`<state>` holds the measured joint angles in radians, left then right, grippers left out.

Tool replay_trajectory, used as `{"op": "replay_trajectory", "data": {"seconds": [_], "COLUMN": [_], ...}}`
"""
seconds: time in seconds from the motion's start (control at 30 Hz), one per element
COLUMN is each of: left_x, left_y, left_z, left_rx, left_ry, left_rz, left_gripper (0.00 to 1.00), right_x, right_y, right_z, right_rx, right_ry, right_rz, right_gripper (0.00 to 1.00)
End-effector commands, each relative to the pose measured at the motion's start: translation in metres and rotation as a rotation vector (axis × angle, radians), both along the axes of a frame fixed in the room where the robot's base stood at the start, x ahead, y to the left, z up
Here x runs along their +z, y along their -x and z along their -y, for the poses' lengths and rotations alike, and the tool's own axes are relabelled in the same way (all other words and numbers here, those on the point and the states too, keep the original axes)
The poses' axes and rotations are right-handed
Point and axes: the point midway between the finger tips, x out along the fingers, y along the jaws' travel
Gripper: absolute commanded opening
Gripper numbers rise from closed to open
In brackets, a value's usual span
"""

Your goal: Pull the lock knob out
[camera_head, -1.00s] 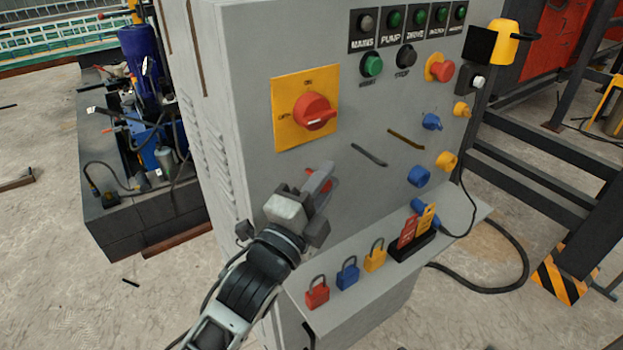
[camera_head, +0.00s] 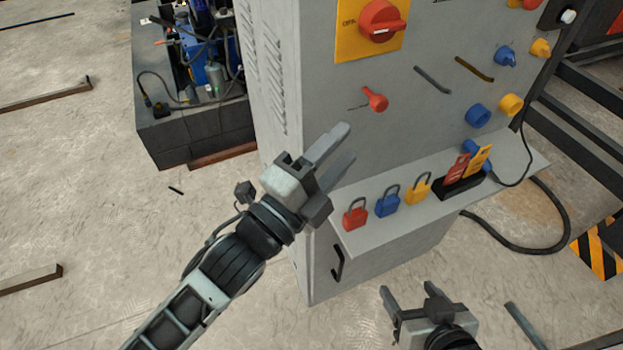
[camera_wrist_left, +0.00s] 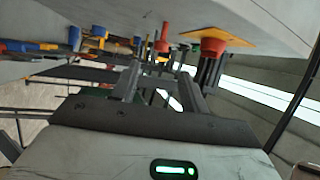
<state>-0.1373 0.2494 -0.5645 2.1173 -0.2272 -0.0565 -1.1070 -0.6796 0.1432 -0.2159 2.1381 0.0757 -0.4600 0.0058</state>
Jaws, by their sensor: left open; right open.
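A small red knob (camera_head: 375,100) sticks out of the grey cabinet front, below the red rotary switch (camera_head: 380,20) on its yellow plate. I take this small one for the lock knob. My left gripper (camera_head: 342,146) is open and empty, below and left of the knob and apart from it. In the left wrist view its two fingers (camera_wrist_left: 160,85) stand apart with nothing held between them, and the rotary switch (camera_wrist_left: 213,47) shows beyond them. My right gripper (camera_head: 410,292) is open and empty at the bottom, below the cabinet shelf.
The cabinet shelf (camera_head: 365,232) holds red, blue and yellow padlocks (camera_head: 387,202) and a black tag holder (camera_head: 462,188). Blue and yellow sockets (camera_head: 478,115) and two dark bars (camera_head: 432,79) are on the panel.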

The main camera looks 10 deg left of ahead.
Motion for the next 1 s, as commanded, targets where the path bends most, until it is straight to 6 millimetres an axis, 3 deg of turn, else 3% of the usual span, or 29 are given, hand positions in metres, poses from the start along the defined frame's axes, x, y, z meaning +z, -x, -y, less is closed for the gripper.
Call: {"op": "replay_trajectory", "data": {"seconds": [0.1, 0.33, 0.9, 1.0], "left_x": [-0.009, -0.013, -0.013, -0.022], "left_y": [0.021, 0.041, 0.044, 0.042], "left_z": [-0.014, -0.029, -0.031, -0.035], "left_rx": [-0.001, -0.001, -0.001, 0.009], "left_ry": [-0.001, 0.001, 0.002, 0.044], "left_rz": [-0.003, 0.000, 0.000, -0.070], "left_gripper": [0.45, 0.45, 0.45, 0.45], "right_x": [-0.004, 0.000, -0.002, -0.001], "right_y": [0.000, -0.001, 0.000, 0.000], "right_z": [-0.001, -0.002, -0.002, -0.001], "right_rx": [-0.002, -0.006, -0.007, -0.007], "right_ry": [-0.006, -0.018, -0.018, -0.018], "right_rz": [0.000, 0.009, 0.006, 0.005], "right_gripper": [0.67, 0.67, 0.67, 0.67]}}
